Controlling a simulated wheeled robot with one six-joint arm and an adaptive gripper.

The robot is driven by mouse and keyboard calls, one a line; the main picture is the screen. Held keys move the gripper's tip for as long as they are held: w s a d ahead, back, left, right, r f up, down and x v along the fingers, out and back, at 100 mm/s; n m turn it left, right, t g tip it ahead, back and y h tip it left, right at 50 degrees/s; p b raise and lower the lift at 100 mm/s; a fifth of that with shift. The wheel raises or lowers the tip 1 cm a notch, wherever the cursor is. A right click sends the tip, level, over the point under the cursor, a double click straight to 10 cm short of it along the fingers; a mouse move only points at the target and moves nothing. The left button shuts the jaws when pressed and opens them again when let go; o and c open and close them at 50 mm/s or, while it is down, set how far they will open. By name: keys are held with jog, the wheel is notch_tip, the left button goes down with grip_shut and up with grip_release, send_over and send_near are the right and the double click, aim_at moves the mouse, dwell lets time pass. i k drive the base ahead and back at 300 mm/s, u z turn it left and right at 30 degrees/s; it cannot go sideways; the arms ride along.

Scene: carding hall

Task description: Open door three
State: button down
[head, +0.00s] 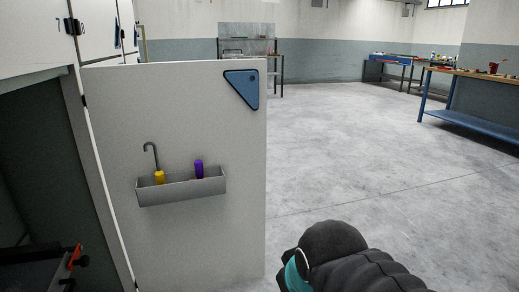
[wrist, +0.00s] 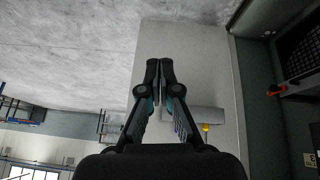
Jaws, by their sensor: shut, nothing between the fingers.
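A pale grey cabinet door (head: 180,100) stands swung open in the head view, its inner face towards me. I see no number on it, so I cannot tell whether it is door three. My gripper (wrist: 160,68) is shut and empty, in front of the door's inner face in that view. I cannot tell whether it touches the door. In the head view my dark arm shows at the bottom, right of the door's free edge; the fingertips are hidden.
The door carries a small bin (head: 183,190) with a yellow-handled hook (head: 158,176) and a purple-handled tool (head: 199,168). The open cabinet (head: 30,150) is at left, with other closed doors (head: 95,28) beyond. The floor to the right is clear up to a blue workbench (head: 465,117).

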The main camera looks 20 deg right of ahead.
aim_at(181, 235)
jog(key=k, duration=1.25)
jog(key=z, duration=0.65)
jog(key=i, duration=1.25)
jog(key=u, duration=0.6)
jog(key=i, duration=0.5)
jog(key=u, duration=0.6)
